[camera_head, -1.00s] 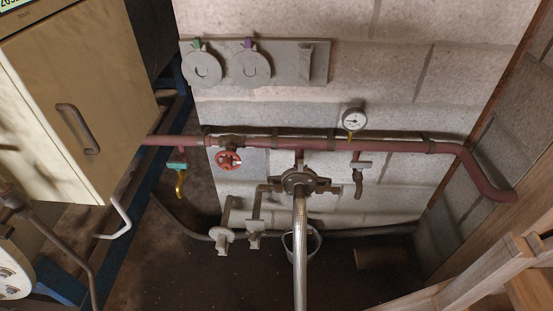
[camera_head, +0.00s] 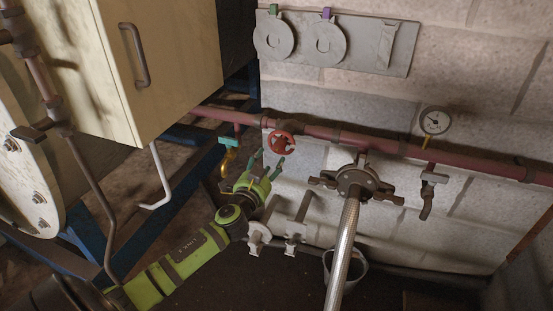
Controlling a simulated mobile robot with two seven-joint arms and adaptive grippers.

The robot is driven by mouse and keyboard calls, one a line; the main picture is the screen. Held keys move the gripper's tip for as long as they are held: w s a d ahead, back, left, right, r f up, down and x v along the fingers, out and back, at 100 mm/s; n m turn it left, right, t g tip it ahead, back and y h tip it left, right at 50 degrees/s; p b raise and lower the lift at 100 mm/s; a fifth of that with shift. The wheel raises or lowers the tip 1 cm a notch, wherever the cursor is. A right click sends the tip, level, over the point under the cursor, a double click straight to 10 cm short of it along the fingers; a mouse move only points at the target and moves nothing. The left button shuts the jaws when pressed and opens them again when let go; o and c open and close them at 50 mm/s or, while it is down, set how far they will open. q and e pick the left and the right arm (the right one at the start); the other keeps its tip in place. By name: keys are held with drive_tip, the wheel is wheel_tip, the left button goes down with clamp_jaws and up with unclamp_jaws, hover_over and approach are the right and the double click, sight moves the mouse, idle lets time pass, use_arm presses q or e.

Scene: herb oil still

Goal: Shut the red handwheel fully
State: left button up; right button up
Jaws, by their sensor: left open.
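The red handwheel (camera_head: 281,144) sits on the dark red pipe (camera_head: 375,146) along the block wall, near the middle of the head view. My left gripper (camera_head: 268,162) reaches up from the lower left on a green arm. Its fingers are open and point at the handwheel, just below and left of it. One fingertip appears close to the wheel's lower rim; I cannot tell whether it touches. Nothing shows between the fingers. My right gripper is not in view.
A teal-handled tap with a yellow spout (camera_head: 228,154) is close left of the gripper. A dark flange with a silver hose (camera_head: 346,240), a pressure gauge (camera_head: 434,121) and a grey-handled tap (camera_head: 429,194) are to the right. A beige cabinet (camera_head: 165,60) stands upper left.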

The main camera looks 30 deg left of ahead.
sight(277, 149)
use_arm(q)
drive_tip(key=x, duration=0.6)
drive_tip(key=shift+w+f, duration=0.1)
drive_tip(key=shift+w, duration=0.2)
drive_tip(key=c, duration=1.2)
